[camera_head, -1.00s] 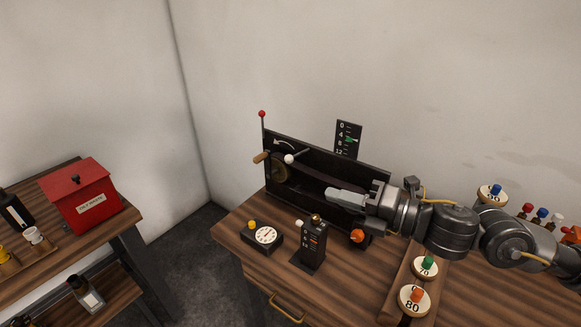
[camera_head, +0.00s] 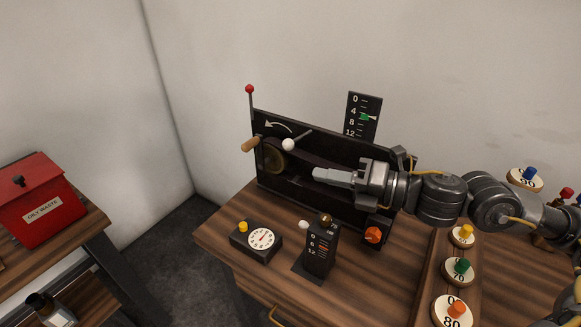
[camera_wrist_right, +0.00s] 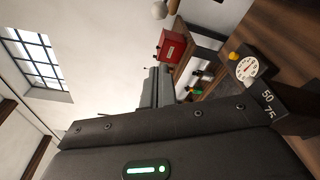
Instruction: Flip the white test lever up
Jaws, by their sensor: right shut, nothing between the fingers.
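A white ball (camera_head: 289,144) on a dark rod stands at the front left of the black belt machine (camera_head: 400,163). A smaller white knob (camera_head: 304,224) sits at the left side of the small black meter (camera_head: 320,252). I cannot tell which one is the test lever. My right gripper (camera_head: 316,174) is shut and empty, fingers pointing left, in front of the machine and a little right of and below the white ball. In the wrist view the fingers (camera_wrist_right: 160,88) lie together, and a white ball (camera_wrist_right: 159,10) shows at the top edge, apart from them. My left gripper is not in view.
A dial box (camera_head: 262,239) with a yellow button stands left of the meter. An orange knob (camera_head: 373,235) is at the machine's right foot. Several numbered discs (camera_head: 458,271) line the right side. A red waste box (camera_head: 38,203) stands on another table.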

